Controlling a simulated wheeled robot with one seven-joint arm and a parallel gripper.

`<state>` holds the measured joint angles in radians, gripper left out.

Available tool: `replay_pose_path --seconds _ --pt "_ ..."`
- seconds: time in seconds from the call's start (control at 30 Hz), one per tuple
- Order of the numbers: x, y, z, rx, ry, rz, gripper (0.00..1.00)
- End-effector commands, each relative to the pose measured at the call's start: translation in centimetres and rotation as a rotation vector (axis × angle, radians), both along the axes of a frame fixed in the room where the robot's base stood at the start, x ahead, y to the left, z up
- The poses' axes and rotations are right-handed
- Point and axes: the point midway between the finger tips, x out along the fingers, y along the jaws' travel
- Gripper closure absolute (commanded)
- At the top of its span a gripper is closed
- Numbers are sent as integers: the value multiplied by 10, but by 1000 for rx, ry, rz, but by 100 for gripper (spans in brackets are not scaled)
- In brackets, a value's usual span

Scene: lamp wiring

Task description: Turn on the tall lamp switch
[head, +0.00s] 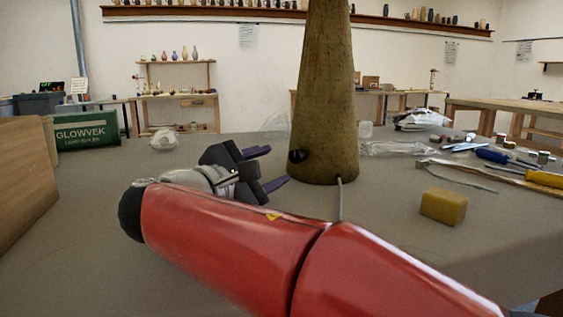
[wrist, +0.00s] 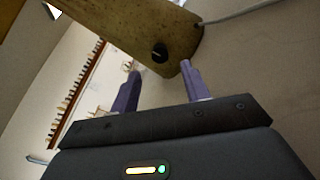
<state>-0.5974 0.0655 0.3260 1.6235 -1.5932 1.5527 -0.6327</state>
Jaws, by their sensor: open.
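The tall lamp's tapered, mottled brown body (head: 327,100) stands upright on the table in the head view, its top out of frame. A dark round switch knob (head: 297,156) sits low on its left side. In the wrist view the lamp body (wrist: 120,22) runs across the top, with the black knob (wrist: 159,53) near its base. My gripper (head: 277,167) is left of the lamp base, its purple fingers pointing at the knob. In the wrist view my gripper (wrist: 160,78) is open and empty, with the knob beyond and roughly between its fingertips, apparently apart from them.
A grey cord (head: 340,200) leaves the lamp's base. A yellow block (head: 443,206) and several tools, including a yellow handle (head: 545,178), lie to the right. A wooden board (head: 25,170) and a green box (head: 88,134) stand at left. The table (head: 90,240) is clear at front left.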

Motion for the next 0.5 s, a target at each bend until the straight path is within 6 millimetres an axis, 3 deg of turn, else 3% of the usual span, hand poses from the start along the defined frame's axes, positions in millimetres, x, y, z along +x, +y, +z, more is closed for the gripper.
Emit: replay_pose_path --seconds 0.5 --pt "-6 4 3 -41 30 -3 54"
